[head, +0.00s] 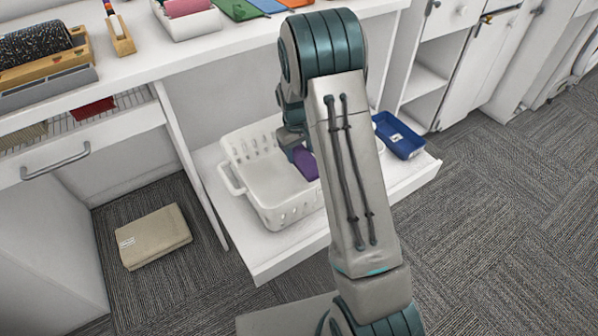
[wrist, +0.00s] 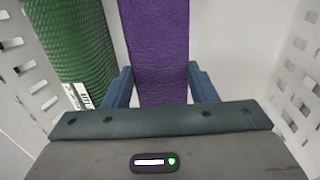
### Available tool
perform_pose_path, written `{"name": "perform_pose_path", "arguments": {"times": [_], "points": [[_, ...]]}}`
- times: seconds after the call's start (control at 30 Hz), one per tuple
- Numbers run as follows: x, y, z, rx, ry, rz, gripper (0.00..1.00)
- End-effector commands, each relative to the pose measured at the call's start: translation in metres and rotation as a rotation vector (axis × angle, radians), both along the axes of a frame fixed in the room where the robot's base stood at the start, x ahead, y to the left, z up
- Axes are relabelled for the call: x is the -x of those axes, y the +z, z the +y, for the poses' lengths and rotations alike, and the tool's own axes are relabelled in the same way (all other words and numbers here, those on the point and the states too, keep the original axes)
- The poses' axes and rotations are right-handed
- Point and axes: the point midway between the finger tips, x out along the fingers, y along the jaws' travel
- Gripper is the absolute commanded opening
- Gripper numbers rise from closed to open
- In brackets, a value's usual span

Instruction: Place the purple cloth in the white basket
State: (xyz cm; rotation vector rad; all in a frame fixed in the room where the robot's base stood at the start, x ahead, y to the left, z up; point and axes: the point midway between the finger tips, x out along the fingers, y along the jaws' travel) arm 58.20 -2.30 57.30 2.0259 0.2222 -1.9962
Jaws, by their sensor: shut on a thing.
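The purple cloth (head: 305,163) is at my gripper, at the right part of the white basket (head: 283,204) in the head view. In the wrist view the cloth (wrist: 158,50) runs up between the two blue fingers of my gripper (wrist: 160,84), which is shut on it. The basket's slotted walls (wrist: 22,55) show on both sides of the gripper, so the gripper is inside or just over the basket. My arm hides part of the basket's right side. Whether the cloth touches the basket floor cannot be told.
The basket stands on a low white shelf (head: 270,262). A blue tray (head: 398,135) is at the shelf's right. A green ribbed roll (wrist: 75,45) is beside the cloth in the wrist view. A folded beige cloth (head: 153,236) lies on the carpet. A counter (head: 185,52) overhangs behind.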

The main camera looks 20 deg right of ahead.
Motion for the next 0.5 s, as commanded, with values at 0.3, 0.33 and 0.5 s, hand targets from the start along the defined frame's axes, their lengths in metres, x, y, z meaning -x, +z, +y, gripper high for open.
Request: {"name": "perform_pose_path", "arguments": {"times": [0.3,0.33,0.5], "points": [[0.0,-0.045,0.0,0.001,0.0,0.002,0.29],[0.001,-0.05,0.0,0.0,0.0,0.003,0.29],[0.0,-0.07,0.0,0.0,0.001,0.001,0.29]]}}
